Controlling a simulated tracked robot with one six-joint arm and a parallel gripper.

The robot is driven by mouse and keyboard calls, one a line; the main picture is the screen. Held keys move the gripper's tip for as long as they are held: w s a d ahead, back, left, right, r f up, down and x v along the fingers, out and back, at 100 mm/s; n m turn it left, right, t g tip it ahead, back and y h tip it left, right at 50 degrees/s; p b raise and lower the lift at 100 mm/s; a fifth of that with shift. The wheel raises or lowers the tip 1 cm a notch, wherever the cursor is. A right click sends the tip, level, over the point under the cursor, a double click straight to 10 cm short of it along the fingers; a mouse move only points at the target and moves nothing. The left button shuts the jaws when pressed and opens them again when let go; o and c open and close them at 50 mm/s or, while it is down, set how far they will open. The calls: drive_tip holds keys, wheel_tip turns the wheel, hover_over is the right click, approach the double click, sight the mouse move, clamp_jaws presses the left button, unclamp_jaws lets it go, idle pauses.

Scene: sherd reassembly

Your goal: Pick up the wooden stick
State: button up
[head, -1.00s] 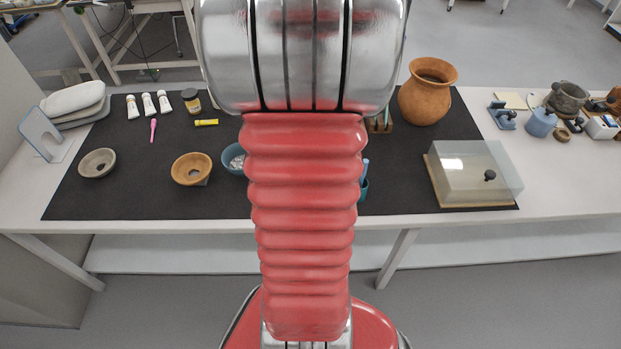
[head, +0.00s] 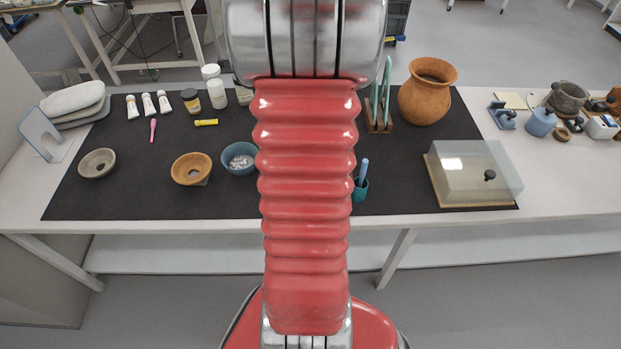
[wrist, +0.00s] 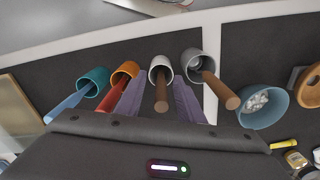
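Two brown, wood-like sticks show in the wrist view. One stick (wrist: 161,96) leans in a white cup (wrist: 161,66); the other stick (wrist: 222,92) leans in a grey cup (wrist: 192,62). I cannot tell from looks alone which one the task names. My gripper (wrist: 159,84) is open, with its purple-grey fingers apart on either side of the white cup's stick. I cannot tell whether they touch it. In the head view my arm hides the gripper and both these cups.
An orange cup (wrist: 126,72) with a red handle and a teal cup (wrist: 95,80) with a blue handle stand beside them. The teal cup also shows in the head view (head: 360,192). A blue bowl (head: 239,158) of white pieces and a clear-lidded box (head: 475,170) flank the area.

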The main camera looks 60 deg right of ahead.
drive_tip(key=shift+f, duration=0.1)
drive_tip(key=shift+c, duration=0.3)
clamp_jaws()
idle(0.4)
